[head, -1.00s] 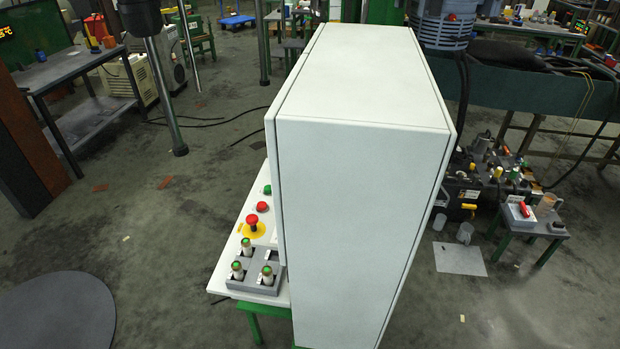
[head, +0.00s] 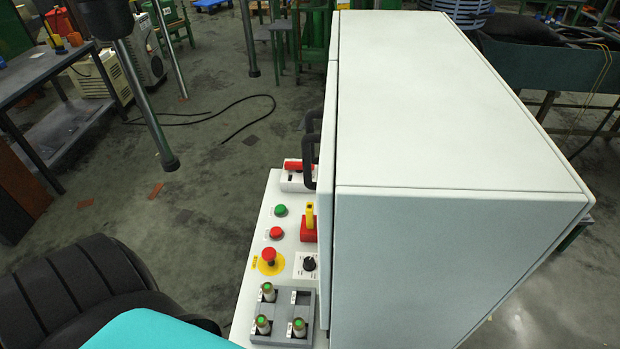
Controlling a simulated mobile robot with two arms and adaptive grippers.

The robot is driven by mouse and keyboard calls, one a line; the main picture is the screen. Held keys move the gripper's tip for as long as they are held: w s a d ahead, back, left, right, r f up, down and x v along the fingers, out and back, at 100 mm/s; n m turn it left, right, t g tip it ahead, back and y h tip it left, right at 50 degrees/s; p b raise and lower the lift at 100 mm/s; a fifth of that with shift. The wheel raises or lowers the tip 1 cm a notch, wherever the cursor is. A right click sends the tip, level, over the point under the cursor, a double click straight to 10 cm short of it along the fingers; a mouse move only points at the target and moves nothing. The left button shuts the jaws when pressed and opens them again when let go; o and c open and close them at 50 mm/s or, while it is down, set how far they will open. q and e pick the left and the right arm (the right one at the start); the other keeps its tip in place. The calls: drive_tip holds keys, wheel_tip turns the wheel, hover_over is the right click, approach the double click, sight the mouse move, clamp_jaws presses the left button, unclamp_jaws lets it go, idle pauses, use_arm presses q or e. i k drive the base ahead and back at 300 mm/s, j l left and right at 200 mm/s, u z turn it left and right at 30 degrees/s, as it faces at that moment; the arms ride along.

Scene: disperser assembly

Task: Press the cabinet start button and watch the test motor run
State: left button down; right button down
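The pale grey cabinet (head: 455,230) fills the right half of the head view, with black handles (head: 311,148) on its left side. A white panel (head: 251,290) runs along that side. It carries a green button (head: 280,210), a red button (head: 276,233), a red mushroom button (head: 268,254) on a yellow disc, and a black rotary knob (head: 309,263). Which one is the start button is not readable. A blue-grey finned body (head: 458,10), possibly a motor, is cut off at the top edge; whether it turns cannot be told. Neither gripper shows.
A grey tray (head: 292,296) with several green-topped cylinders sits at the panel's near end. A red-and-yellow switch (head: 309,224) and a red-handled device (head: 298,172) are on the panel. A dark ribbed and teal shape covers the lower left. Open floor (head: 205,240) lies left of the panel.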

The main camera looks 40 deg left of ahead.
sight(280, 209)
drive_tip(key=j, duration=2)
drive_tip(key=z, duration=0.05)
